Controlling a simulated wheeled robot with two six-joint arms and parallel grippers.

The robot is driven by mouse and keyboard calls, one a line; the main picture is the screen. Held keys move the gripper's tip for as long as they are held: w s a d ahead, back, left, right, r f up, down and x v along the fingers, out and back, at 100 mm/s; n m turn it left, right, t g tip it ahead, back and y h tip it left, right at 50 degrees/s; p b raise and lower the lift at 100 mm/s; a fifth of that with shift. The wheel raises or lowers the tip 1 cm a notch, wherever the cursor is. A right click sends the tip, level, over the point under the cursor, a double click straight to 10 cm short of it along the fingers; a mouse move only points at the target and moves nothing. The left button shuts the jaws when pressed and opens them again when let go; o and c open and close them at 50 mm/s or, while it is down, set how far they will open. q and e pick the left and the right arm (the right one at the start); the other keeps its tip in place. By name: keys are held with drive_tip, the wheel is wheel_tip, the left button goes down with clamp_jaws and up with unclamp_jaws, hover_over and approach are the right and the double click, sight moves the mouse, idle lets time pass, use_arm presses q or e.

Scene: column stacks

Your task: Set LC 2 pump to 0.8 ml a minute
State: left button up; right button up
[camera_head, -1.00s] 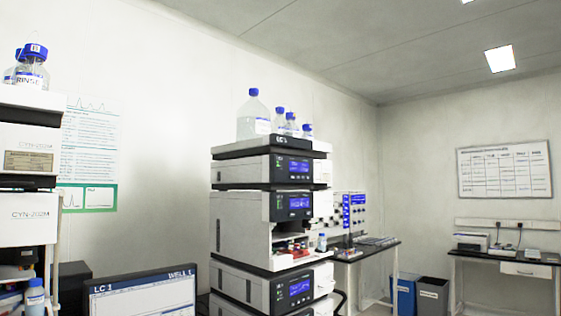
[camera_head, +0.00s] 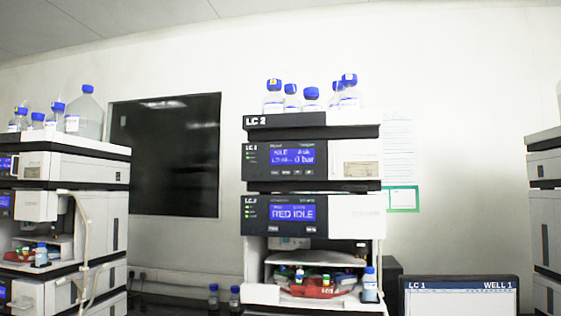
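The LC 2 stack (camera_head: 312,122) stands right of the middle in the head view, facing me. Its upper module, the pump by its look (camera_head: 310,160), has a blue display (camera_head: 292,156) reading "IDLE" and "0 bar", with a row of small buttons below it. The flow figure is too small to read. The module below has a second blue display (camera_head: 293,213) reading "RED IDLE". Under it is an open bay with a red tray of vials (camera_head: 305,288). Neither of my grippers is in view.
Capped bottles (camera_head: 311,98) stand on top of LC 2. Another stack (camera_head: 65,160) stands at the left, and part of one (camera_head: 545,200) at the right edge. A monitor (camera_head: 461,297) labelled "LC 1" is at lower right. A dark panel (camera_head: 165,155) is on the wall.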

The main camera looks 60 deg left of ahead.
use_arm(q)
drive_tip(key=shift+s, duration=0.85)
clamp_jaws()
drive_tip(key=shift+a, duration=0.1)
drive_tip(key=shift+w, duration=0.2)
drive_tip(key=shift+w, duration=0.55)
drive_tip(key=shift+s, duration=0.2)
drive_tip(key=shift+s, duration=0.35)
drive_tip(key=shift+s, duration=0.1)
